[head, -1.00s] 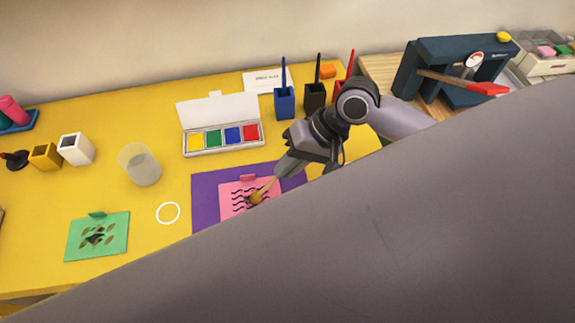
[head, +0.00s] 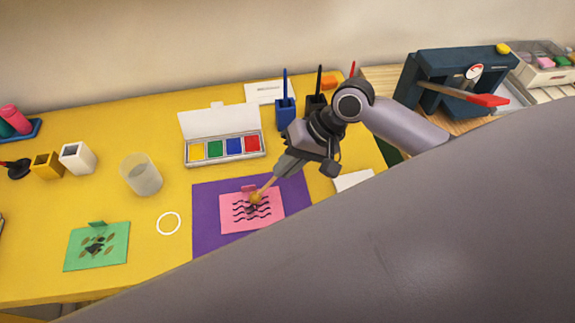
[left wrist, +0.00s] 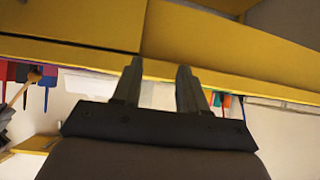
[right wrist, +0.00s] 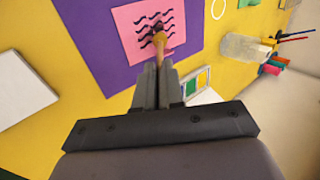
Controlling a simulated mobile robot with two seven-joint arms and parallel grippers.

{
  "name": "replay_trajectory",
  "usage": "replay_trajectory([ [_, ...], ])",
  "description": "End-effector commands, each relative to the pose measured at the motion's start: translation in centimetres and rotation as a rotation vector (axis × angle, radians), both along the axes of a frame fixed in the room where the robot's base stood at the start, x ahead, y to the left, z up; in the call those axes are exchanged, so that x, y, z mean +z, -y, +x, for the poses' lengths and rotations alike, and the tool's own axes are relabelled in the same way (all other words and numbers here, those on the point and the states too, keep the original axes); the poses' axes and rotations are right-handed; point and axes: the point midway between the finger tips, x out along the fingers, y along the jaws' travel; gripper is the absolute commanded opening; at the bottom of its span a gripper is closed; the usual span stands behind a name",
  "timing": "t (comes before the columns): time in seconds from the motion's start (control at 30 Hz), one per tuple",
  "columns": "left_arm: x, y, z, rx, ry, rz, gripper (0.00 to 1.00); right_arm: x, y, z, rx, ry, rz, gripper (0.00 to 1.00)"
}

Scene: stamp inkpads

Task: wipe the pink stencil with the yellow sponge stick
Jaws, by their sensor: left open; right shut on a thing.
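The pink stencil (head: 232,220) with black wavy lines lies on the purple mat (head: 207,193); both also show in the right wrist view, the stencil (right wrist: 131,41) near the top. My right gripper (head: 278,173) is shut on the yellow sponge stick (head: 256,197), with its fingers (right wrist: 157,68) around the handle. The stick slants down and its sponge end (right wrist: 160,40) is over the wavy lines; a dark patch shows beside it. I cannot tell whether it touches. My left gripper (left wrist: 158,70) is open and empty, away from the stencil.
A paint box (head: 224,158) with its lid up stands behind the mat. Blue (head: 286,112) and black holders stand at the back. My own arm hides the front right.

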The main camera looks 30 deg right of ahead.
Motion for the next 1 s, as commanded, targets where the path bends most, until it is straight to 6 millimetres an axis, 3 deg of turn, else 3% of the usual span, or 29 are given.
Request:
replay_trajectory([
  [1.0, 0.0, 0.0, 0.0, 0.0, 0.0, 0.0, 0.43, -0.91, 0.0, -0.01, -0.001, -0.001, 0.0, 0.0],
])
